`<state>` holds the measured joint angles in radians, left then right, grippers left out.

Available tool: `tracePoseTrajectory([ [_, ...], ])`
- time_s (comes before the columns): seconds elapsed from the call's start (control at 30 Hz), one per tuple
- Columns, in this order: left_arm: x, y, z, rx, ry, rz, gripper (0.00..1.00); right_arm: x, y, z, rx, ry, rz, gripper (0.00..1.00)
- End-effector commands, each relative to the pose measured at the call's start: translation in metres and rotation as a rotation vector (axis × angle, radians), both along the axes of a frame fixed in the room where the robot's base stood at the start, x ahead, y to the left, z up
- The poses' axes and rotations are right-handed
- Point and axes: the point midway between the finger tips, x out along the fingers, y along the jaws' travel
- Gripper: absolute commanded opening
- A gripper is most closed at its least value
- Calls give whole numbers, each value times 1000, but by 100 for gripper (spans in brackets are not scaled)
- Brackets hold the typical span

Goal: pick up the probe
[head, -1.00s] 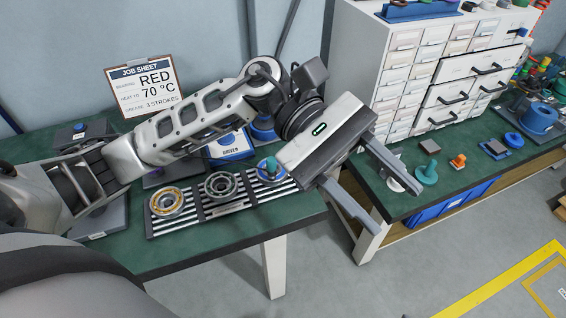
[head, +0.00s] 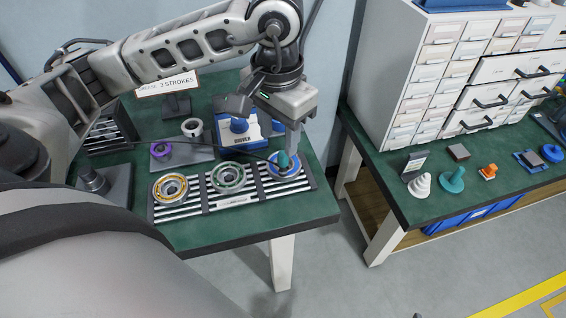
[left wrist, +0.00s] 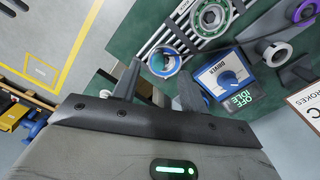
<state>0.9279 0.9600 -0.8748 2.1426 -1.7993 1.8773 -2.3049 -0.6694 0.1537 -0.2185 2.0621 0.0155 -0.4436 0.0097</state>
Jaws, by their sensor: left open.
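A teal upright piece (head: 283,160), probably the probe, stands in the blue-ringed bearing (head: 272,172) at the right end of the slatted rack. A thin dark cable runs near it. My left gripper (head: 291,148) is open and points down, its fingers beside and partly behind the teal piece. I cannot tell whether they touch it. My right gripper is not in view.
The rack (head: 210,206) also holds a green-ringed bearing (head: 229,177) and an orange-ringed one (head: 170,187). A blue driver box (head: 243,134) stands behind. The bench's right edge is close by. A drawer cabinet (head: 440,90) stands on the bench to the right, past a gap.

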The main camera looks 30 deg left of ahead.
Motion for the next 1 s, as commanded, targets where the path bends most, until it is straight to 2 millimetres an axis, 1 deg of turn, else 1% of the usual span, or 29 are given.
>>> tracePoseTrajectory([
  [0.03,0,0,-6,1,3,1,44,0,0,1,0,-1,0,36],
  [0.1,0,0,-12,-1,2,1,44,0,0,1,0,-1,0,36],
  [0.27,1,0,-21,0,3,1,44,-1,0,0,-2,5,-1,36],
  [0.43,8,-2,-45,-1,6,2,44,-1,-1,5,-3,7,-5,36],
  [0.5,9,-2,-56,-1,4,2,44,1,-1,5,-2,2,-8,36],
  [0.57,9,-2,-62,-1,4,2,44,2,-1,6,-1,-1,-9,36],
  [0.67,9,-2,-67,-1,0,1,44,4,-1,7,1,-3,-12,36],
  [0.87,9,-2,-68,-1,-1,1,44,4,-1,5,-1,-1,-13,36],
  [0.9,9,-2,-68,-1,-1,1,33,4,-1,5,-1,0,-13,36],
  [0.97,9,-2,-68,-1,-1,1,16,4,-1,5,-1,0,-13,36],
  [1.0,9,-2,-68,-1,-1,1,5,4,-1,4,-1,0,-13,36],
])
